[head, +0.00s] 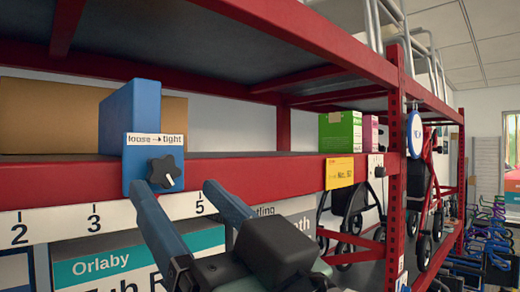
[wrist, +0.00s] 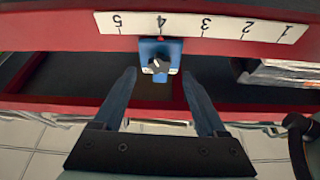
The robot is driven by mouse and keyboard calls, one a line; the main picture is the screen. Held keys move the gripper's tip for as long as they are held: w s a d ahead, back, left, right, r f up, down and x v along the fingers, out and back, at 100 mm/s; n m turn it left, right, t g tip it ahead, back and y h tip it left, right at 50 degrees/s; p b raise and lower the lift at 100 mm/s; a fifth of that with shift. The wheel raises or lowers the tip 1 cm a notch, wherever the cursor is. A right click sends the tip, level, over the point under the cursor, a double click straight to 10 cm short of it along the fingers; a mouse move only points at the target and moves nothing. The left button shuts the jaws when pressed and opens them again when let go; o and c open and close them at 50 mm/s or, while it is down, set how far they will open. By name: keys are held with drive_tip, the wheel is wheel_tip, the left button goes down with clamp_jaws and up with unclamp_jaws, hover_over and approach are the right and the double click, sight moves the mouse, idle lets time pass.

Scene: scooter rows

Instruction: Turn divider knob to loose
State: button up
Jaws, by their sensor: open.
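The blue divider (head: 130,112) stands on the red shelf beam, with a front plate labelled "loose → tight". Its black lobed knob (head: 164,170) sits on the plate below the label, with a small pale mark at its lower right. In the wrist view the knob (wrist: 158,64) is in front of the blue plate (wrist: 160,46). My gripper (head: 175,186) is open and empty. In the wrist view its two fingertips (wrist: 158,73) are spread left and right of the knob, with visible gaps. I cannot tell how far in front of the knob they are.
The red beam (head: 262,176) carries a numbered white strip (head: 115,214). A yellow tag (head: 339,172) and a red upright (head: 394,150) stand to the right. Green (head: 340,132) and brown (head: 50,115) boxes sit on the shelf. An Orlaby box (head: 130,262) is below.

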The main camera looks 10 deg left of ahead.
sight(165, 175)
drive_tip(key=shift+p+x, duration=0.7)
drive_tip(key=shift+x, duration=1.2)
clamp_jaws()
